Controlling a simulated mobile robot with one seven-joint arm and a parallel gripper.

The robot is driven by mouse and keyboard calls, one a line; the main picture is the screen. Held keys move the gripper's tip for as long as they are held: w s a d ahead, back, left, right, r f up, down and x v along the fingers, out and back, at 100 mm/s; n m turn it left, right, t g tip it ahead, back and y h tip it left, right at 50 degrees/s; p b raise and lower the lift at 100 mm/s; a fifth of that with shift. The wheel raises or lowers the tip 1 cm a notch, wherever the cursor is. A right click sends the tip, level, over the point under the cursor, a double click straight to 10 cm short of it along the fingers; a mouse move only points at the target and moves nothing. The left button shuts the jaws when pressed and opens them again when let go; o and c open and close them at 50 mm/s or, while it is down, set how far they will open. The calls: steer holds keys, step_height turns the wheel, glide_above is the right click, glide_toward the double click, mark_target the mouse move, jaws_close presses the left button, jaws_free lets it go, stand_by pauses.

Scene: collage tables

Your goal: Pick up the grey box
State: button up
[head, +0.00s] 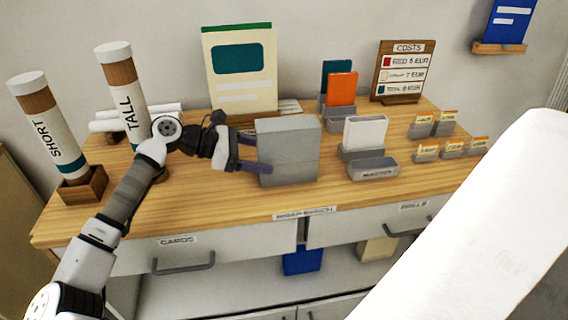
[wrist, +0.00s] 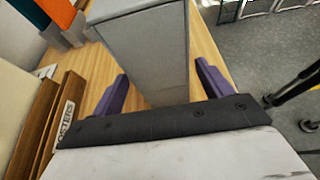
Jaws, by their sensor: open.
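The grey box (head: 288,152) stands upright on the wooden table top, near the middle of the head view. In the wrist view the grey box (wrist: 150,50) fills the upper middle. My gripper (head: 256,153) is at the left side of the box, with its purple fingers pointing right. In the wrist view my gripper (wrist: 163,82) is open, with one finger to each side of the box and the box's lower end between them. I cannot tell whether either finger touches the box. The far side of the box is hidden.
The table top (head: 230,203) is clear in front of the box. A white card holder (head: 364,134) and a small grey tray (head: 374,169) stand close on its right. A tall tube (head: 122,88) stands left, behind my arm. A green-topped board (head: 241,70) stands behind.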

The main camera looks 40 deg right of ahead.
mark_target(275, 159)
steer(key=p+x, duration=0.2)
steer(key=x, duration=0.2)
steer(key=shift+s+d+f, duration=0.15)
steer(key=shift+f, duration=0.1)
steer(key=c, duration=1.2)
steer(key=shift+o, duration=0.2)
steer(key=shift+r, duration=0.1)
